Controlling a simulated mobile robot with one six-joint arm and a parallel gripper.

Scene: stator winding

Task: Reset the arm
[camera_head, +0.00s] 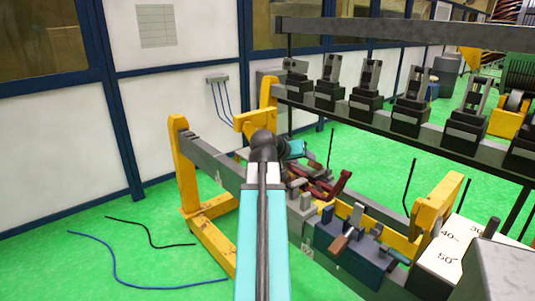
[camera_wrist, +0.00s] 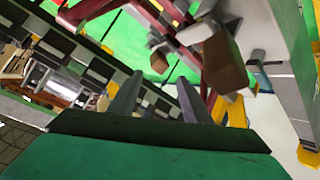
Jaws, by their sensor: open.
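My gripper (camera_wrist: 158,82) shows in the wrist view as two grey fingers set apart, with nothing visible between them. Red metal parts and a brown block (camera_wrist: 224,62) lie beyond the fingers, at the upper right of that view. In the head view my teal arm rises from the bottom centre to a dark joint and bends to the right. There its end is near dark red tools (camera_head: 322,188) on a yellow-legged stand (camera_head: 187,175). My fingers cannot be made out in the head view.
A dark rail (camera_head: 400,128) with several grey clamp-like fixtures crosses the upper right. A dark blue block (camera_head: 345,250) is on the stand's front. A white board marked with angles (camera_head: 455,245) is at lower right. Blue and black cables (camera_head: 115,275) lie on open green floor at left.

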